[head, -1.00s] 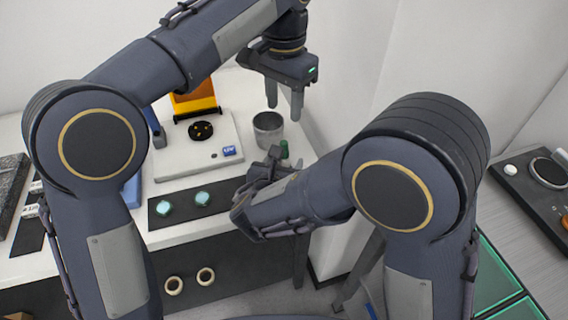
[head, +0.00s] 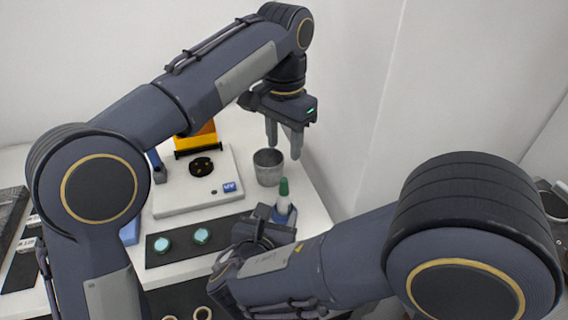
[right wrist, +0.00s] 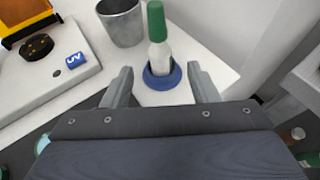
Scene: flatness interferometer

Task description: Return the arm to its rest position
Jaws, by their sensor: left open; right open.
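My left gripper (head: 284,140) is open and empty, pointing down above the metal cup (head: 268,166) at the back right of the white table. My right gripper (head: 262,228) is lower in the head view, near the table's front edge and partly hidden by its own arm. In the right wrist view its two fingers (right wrist: 160,88) are spread and empty. A green-capped bottle (right wrist: 157,40) stands upright in a blue ring holder (right wrist: 162,80) beyond and between those fingers, apart from them. The bottle also shows in the head view (head: 283,188).
A white UV unit (head: 195,190) with an orange shield (head: 196,138) stands behind a dark mat (head: 190,240) carrying two teal discs. The metal cup also shows in the right wrist view (right wrist: 122,22). A wall bounds the table's right side.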

